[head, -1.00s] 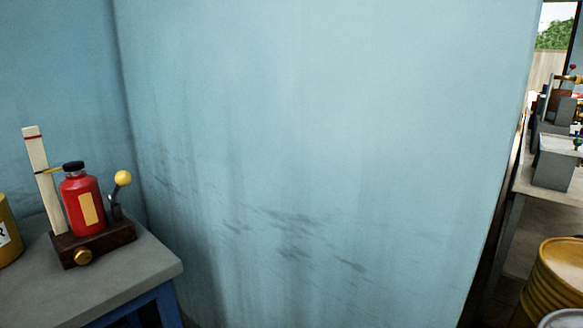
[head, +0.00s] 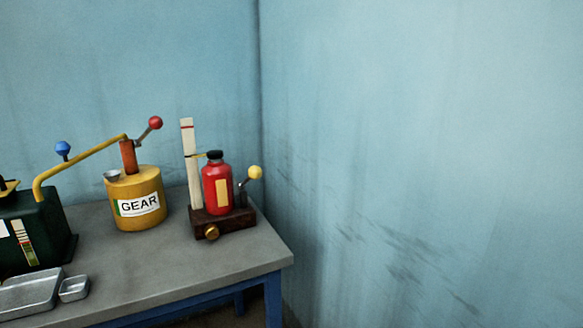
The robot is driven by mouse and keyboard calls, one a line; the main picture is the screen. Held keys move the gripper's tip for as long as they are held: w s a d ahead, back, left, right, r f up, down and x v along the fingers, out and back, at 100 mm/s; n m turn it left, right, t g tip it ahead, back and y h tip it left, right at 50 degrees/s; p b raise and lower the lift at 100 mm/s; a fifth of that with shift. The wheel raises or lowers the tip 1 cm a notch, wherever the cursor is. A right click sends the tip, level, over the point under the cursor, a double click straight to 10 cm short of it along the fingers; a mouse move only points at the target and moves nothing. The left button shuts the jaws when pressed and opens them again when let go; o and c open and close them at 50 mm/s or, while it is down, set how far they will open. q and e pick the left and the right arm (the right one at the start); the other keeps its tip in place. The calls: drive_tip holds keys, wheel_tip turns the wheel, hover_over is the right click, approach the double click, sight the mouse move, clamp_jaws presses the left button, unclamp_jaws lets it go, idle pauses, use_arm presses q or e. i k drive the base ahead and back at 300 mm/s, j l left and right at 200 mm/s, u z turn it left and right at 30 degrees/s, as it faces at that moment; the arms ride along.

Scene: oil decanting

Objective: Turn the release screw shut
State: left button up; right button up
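A brass knob (head: 212,232), which looks like the release screw, is on the front of a dark brown base block (head: 236,223). On that block stand a red bottle (head: 210,190) with a black cap, a pale upright post (head: 189,160) with red marks, and a small lever with a yellow ball (head: 255,173). The unit sits near the right back corner of the grey table. I cannot tell how far the knob is turned. Neither of my grippers is in view.
The grey table (head: 190,265) has blue legs. A yellow GEAR can (head: 153,185) with a red-knobbed lever stands left of the unit. A dark green tank (head: 38,230) and metal trays (head: 28,292) are further left. Blue walls (head: 430,130) close the back and right.

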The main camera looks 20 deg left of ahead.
sight(213, 231)
drive_tip(key=u, duration=1.15)
drive_tip(key=j, duration=0.1)
